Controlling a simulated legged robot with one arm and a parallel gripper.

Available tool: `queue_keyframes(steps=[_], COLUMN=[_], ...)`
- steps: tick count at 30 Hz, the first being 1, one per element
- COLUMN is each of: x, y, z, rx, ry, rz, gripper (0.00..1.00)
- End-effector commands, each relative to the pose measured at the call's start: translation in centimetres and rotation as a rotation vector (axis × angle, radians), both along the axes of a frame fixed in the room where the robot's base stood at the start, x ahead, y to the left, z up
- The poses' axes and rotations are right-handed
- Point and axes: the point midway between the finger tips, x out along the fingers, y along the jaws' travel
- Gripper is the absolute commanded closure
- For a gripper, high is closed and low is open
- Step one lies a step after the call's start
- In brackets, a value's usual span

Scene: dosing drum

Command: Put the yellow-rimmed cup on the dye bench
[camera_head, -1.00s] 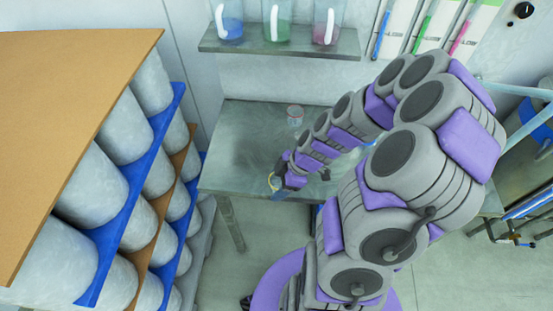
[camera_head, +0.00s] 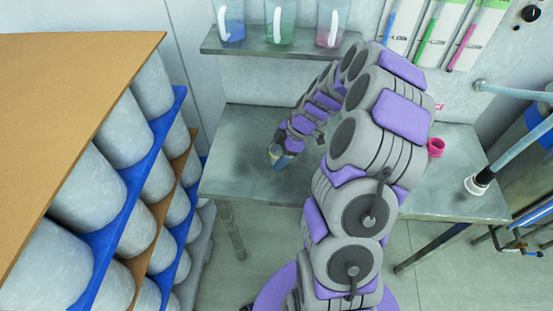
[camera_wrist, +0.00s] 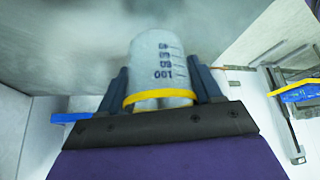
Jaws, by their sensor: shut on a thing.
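The yellow-rimmed cup (camera_wrist: 160,68) is clear with printed graduation marks. In the wrist view it sits between the two dark fingers of my gripper (camera_wrist: 160,88), with its yellow rim toward the camera. In the head view my gripper (camera_head: 276,155) is over the left part of the grey metal bench (camera_head: 238,150), and only a small bit of the cup shows. I cannot tell whether the cup touches the bench top.
A pink cup (camera_head: 436,147) stands on the bench's right part. A shelf (camera_head: 280,50) with several jugs hangs above the bench. A rack of drums (camera_head: 100,190) stands at the left. Blue pipes (camera_head: 518,152) are at the right. The bench's left part looks clear.

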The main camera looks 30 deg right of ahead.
Motion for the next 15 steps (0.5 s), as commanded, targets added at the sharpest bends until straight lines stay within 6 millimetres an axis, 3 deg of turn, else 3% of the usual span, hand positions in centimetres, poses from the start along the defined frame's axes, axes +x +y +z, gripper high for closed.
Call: queue_keyframes(steps=[8, 15], x=[1.4, 1.3], y=[-0.5, -0.5], z=[-0.5, -3.5], rx=[0.0, 0.0], ry=[0.001, 0.002], rz=[0.002, 0.001], gripper=[0.64, 0.64])
